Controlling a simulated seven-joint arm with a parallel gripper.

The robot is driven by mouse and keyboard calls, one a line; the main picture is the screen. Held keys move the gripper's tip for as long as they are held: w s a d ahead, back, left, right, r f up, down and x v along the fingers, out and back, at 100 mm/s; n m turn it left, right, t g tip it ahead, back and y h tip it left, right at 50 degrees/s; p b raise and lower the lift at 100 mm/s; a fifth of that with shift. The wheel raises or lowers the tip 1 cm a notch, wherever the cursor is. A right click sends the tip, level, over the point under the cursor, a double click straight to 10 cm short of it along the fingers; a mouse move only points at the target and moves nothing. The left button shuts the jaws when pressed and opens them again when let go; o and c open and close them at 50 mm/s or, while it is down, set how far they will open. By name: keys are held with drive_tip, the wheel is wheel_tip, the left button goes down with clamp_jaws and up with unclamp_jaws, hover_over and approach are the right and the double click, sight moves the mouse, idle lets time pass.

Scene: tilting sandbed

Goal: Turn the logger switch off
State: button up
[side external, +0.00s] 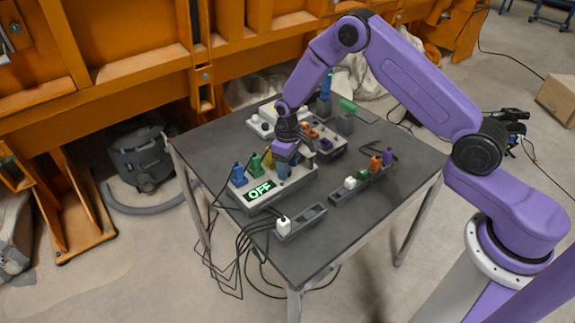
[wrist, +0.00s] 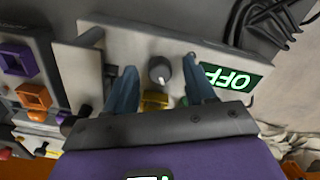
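The logger is a light grey box (side external: 252,205) at the left front of the table. Its small green-lit display (side external: 260,189) reads OFF; the display also shows upside down in the wrist view (wrist: 231,78). A round grey knob (wrist: 160,70) with a white pointer line sits on the panel beside the display. My gripper (side external: 282,170) is low over the logger, pointing down. In the wrist view its two blue-grey fingers (wrist: 158,74) are apart, one either side of the knob, with visible gaps. The knob is hidden in the side view.
Blue (side external: 238,172), green (side external: 255,164) and yellow plugs stand along the logger's back edge, close to my gripper. A strip with a white plug (side external: 284,226) lies in front. Another strip (side external: 345,195) with several coloured plugs is right. Boxes with coloured sockets (wrist: 33,97) stand behind.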

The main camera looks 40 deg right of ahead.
wheel_tip(320, 180, up, 17)
drive_tip(key=shift+r, duration=0.2)
idle(0.5)
drive_tip(key=s+a+r+n, duration=0.2)
drive_tip(key=s+r, duration=0.1)
drive_tip(key=s, duration=0.5)
drive_tip(key=s+a+r+n, duration=0.1)
drive_tip(key=s+a+r, duration=0.15)
drive_tip(key=s, duration=0.65)
drive_tip(key=s+d+n, duration=0.2)
drive_tip(key=s+d, duration=0.1)
drive_tip(key=s, duration=0.7)
drive_tip(key=s+d+n, duration=0.2)
drive_tip(key=s+d, duration=0.2)
drive_tip(key=s, duration=0.7)
drive_tip(key=shift+r+n, duration=0.4)
drive_tip(key=shift+w, duration=0.15)
drive_tip(key=shift+c, duration=0.4)
